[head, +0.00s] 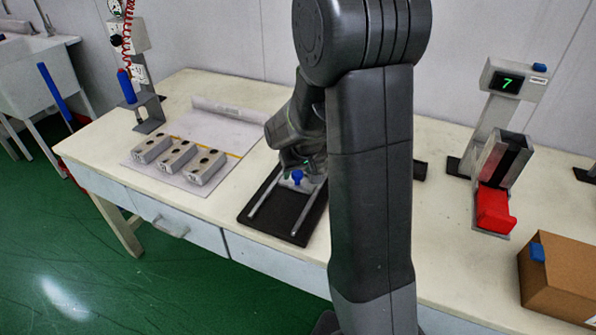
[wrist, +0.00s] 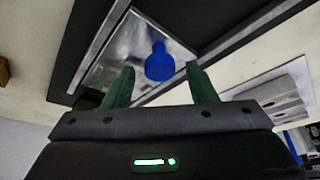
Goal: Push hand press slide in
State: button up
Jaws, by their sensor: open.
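The hand press slide is a metal plate (wrist: 122,55) with a blue knob (wrist: 159,62), sitting between two metal rails on a black base (head: 262,228). In the head view the blue knob (head: 297,176) shows just below my gripper (head: 300,165), toward the far part of the rails. In the wrist view my gripper (wrist: 161,82) is open, with one green finger on each side of the knob. I cannot tell whether the fingers touch it. My arm hides the right part of the press.
Several grey mould blocks (head: 178,157) lie on a mat left of the press. A stand with a blue handle (head: 126,86) is at the back left. A display device (head: 508,82) with a red part (head: 494,208) and a cardboard box (head: 560,275) are on the right.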

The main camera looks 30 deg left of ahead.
aim_at(304, 173)
jog(key=shift+w+a+f, duration=0.1)
jog(key=shift+f, duration=0.2)
jog(key=shift+c, duration=0.4)
grip_shut()
jog(key=shift+w+a, duration=0.2)
jog(key=shift+w, duration=1.75)
jog(key=shift+r, duration=0.15)
jog(key=shift+c, duration=1.2)
grip_release()
jog(key=o, duration=0.3)
jog(key=shift+w, duration=0.15)
